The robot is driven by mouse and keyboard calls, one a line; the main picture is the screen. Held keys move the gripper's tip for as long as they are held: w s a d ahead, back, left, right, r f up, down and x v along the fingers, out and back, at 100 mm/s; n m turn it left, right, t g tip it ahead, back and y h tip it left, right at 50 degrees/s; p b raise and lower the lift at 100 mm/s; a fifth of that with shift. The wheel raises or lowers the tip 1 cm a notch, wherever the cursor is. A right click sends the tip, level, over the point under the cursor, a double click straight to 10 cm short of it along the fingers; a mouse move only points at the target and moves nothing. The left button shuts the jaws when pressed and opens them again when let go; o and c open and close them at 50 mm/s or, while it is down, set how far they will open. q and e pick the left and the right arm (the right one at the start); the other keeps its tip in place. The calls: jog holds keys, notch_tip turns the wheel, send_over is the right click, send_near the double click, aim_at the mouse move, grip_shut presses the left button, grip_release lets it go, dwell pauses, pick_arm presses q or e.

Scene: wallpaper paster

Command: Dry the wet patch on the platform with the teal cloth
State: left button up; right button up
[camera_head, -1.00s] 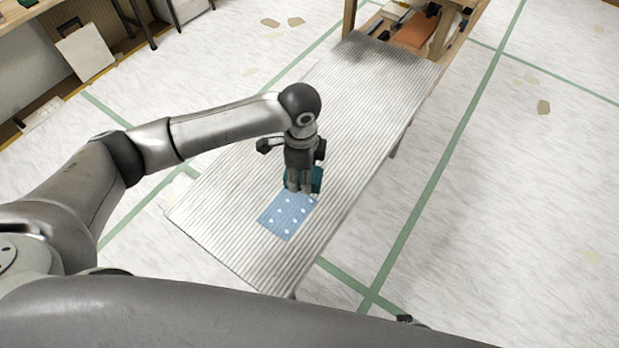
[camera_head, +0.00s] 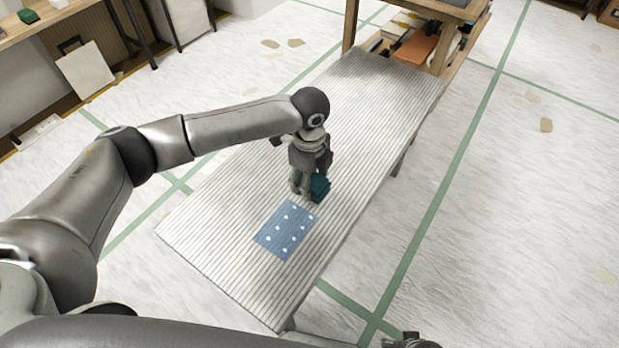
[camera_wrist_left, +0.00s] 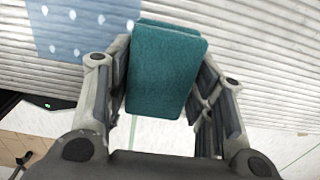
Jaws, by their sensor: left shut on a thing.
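The wet patch (camera_head: 285,231) is a blue rectangle with several white dots on the ribbed platform (camera_head: 225,225); it also shows at the upper left of the left wrist view (camera_wrist_left: 75,28). My left gripper (camera_head: 307,192) is above the platform just beyond the patch's far edge, shut on the folded teal cloth (camera_head: 319,187). In the left wrist view the cloth (camera_wrist_left: 165,70) sits between the fingers, beside the patch. I cannot tell whether it touches the platform. A small part of my right gripper (camera_head: 410,341) seems to show at the bottom edge; its jaws are hidden.
A wooden bench (camera_head: 352,25) with a shelf of items stands at the platform's far end. A desk (camera_head: 55,22) and a leaning board (camera_head: 86,70) are at the upper left. The platform's far half and the floor to the right are clear.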

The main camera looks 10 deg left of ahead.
pick_arm(q)
jog(key=shift+r, duration=0.1)
jog(key=shift+p, duration=0.55)
jog(key=shift+f, duration=0.6)
jog(key=shift+f+b, duration=0.45)
jog(key=shift+f, duration=0.3)
pick_arm(e)
jog(key=shift+s+f, duration=0.4)
jog(key=shift+f, duration=0.1)
